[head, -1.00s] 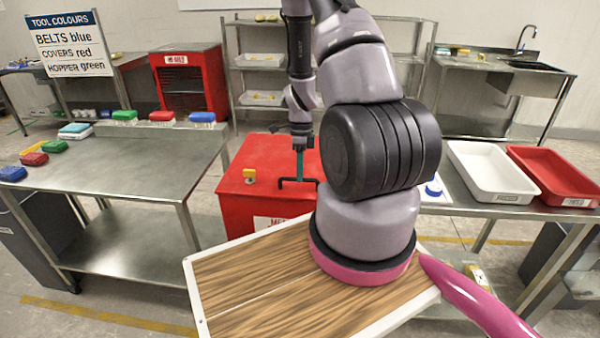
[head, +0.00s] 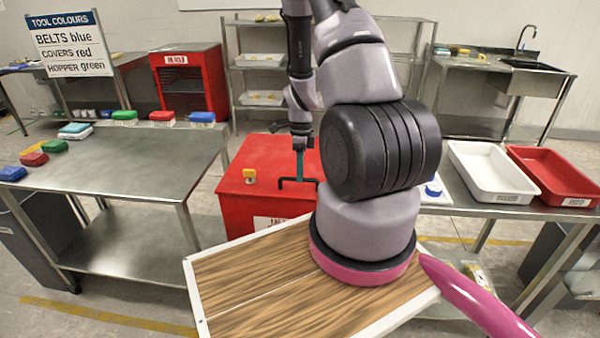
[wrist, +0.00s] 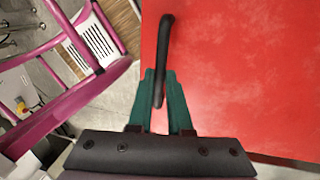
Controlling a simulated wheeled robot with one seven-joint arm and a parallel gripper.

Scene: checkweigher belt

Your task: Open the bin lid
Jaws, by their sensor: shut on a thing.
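The red bin (head: 235,213) stands between the work tables, with its flat red lid (head: 262,153) lying closed on top. A black bar handle (head: 286,183) is fixed near the lid's front edge. It also shows in the wrist view (wrist: 165,40) against the red lid (wrist: 235,70). My gripper (head: 300,177) points down at the handle. In the wrist view its green fingers (wrist: 159,72) are on either side of the handle bar and shut on it. My arm hides the right part of the bin.
A yellow-topped item (head: 249,175) sits on the lid's left. A steel table (head: 130,165) with coloured brushes stands left. A white tray (head: 487,160) and a red tray (head: 548,165) lie on the right table.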

